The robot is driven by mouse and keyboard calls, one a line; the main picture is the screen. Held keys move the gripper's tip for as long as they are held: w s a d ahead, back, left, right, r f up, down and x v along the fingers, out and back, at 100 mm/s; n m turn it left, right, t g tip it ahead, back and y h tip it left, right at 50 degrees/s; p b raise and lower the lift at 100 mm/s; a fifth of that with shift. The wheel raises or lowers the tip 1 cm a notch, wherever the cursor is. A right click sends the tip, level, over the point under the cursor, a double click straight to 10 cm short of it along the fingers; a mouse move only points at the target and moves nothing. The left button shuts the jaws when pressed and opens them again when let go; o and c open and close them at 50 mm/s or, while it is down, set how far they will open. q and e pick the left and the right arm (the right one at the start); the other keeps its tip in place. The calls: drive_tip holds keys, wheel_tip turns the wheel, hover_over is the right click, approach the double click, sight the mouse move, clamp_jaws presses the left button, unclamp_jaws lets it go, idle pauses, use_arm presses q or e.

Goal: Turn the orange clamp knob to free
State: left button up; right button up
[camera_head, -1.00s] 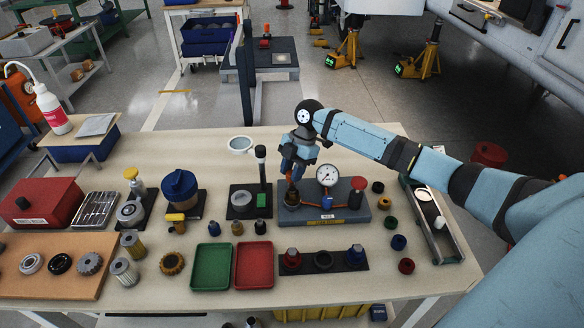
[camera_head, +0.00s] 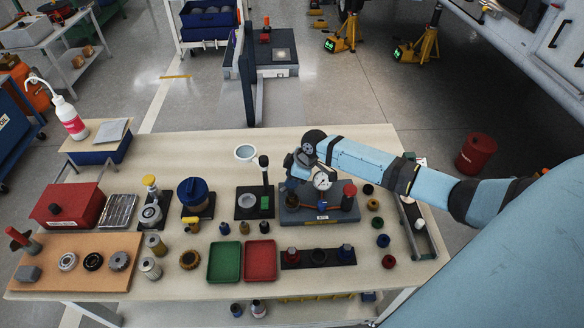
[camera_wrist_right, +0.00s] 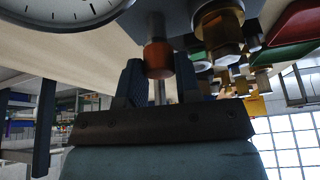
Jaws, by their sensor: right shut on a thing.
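The orange clamp knob (camera_wrist_right: 158,60) shows in the right wrist view, on a metal stem between my right gripper's two dark fingers. My right gripper (camera_wrist_right: 160,84) is shut on it. In the head view, my right gripper (camera_head: 292,184) is at the left part of the grey gauge fixture (camera_head: 322,215) and hides the knob. The white dial gauge (camera_head: 322,181) stands just right of the gripper, partly covered by my wrist. It also shows in the right wrist view (camera_wrist_right: 62,8). My left gripper is not in view.
A red-topped part (camera_head: 349,191) stands at the fixture's right end. A black post stand (camera_head: 264,170) is close on its left. Green (camera_head: 224,262) and red (camera_head: 260,262) trays lie in front, beside a black holder strip (camera_head: 318,258). Small coloured rings lie to the right.

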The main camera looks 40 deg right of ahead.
drive_tip(key=m+p, duration=0.2)
drive_tip(key=p, duration=0.1)
drive_tip(key=m+t+h+p, duration=0.1)
drive_tip(key=m+p, duration=0.2)
drive_tip(key=shift+a+r+h, duration=0.1)
drive_tip(key=shift+r+h, duration=0.1)
drive_tip(key=shift+h, duration=0.1)
drive_tip(key=shift+m+t+p, duration=0.3)
drive_tip(key=shift+m+p, duration=0.3)
drive_tip(key=shift+p, duration=0.05)
use_arm(q)
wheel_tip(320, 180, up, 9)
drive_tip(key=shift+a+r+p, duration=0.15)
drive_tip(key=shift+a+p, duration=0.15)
drive_tip(key=shift+p, duration=0.15)
use_arm(e)
drive_tip(key=shift+f+m+h, duration=0.15)
drive_tip(key=shift+m+h, duration=0.15)
drive_tip(key=shift+m, duration=0.2)
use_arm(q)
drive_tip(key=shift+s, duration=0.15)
use_arm(e)
drive_tip(key=o, duration=0.9)
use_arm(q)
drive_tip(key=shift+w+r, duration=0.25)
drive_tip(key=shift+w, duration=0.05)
